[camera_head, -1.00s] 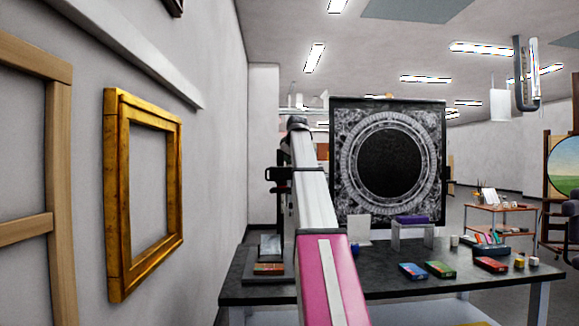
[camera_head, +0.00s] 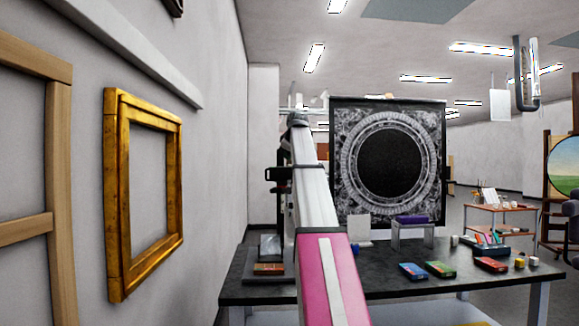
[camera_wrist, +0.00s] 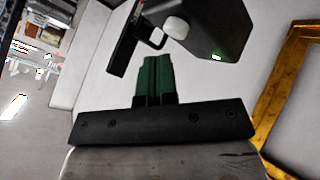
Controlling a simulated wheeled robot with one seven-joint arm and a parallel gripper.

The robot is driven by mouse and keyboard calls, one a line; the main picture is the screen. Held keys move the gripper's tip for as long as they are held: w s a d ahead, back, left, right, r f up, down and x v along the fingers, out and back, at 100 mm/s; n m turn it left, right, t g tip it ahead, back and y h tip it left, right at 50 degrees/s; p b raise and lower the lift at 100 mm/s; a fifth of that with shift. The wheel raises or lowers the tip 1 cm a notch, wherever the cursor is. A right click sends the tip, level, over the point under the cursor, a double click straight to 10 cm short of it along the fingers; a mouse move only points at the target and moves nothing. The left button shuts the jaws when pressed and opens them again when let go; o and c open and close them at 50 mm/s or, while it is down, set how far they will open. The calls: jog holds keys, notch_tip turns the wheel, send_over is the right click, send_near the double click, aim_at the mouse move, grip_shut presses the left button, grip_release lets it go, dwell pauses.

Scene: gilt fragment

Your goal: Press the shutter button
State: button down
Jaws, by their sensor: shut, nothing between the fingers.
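In the wrist view, a black box-shaped device (camera_wrist: 218,30) is at the top right, with a small green light on its face. A pale rounded button (camera_wrist: 176,27) shows at its left side, and a smaller white piece (camera_wrist: 157,38) sits beside it on a black bracket (camera_wrist: 130,40). I cannot tell for certain which is the shutter button. My gripper (camera_wrist: 157,60) has dark green fingers, shut together with nothing between them. The fingertips appear just below the white pieces; I cannot tell whether they touch. In the head view my arm hides most of this area.
A gold frame (camera_head: 116,200) hangs on the left wall. A dark table (camera_head: 390,290) carries several colored boxes and a purple item (camera_head: 412,219) on a small stand. A large dark panel with a ring pattern (camera_head: 340,200) stands behind it. A picture frame edge (camera_wrist: 285,85) shows in the wrist view.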

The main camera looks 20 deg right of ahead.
jog(key=shift+r, duration=0.1)
jog(key=shift+r, duration=2.4)
jog(key=shift+a, duration=0.1)
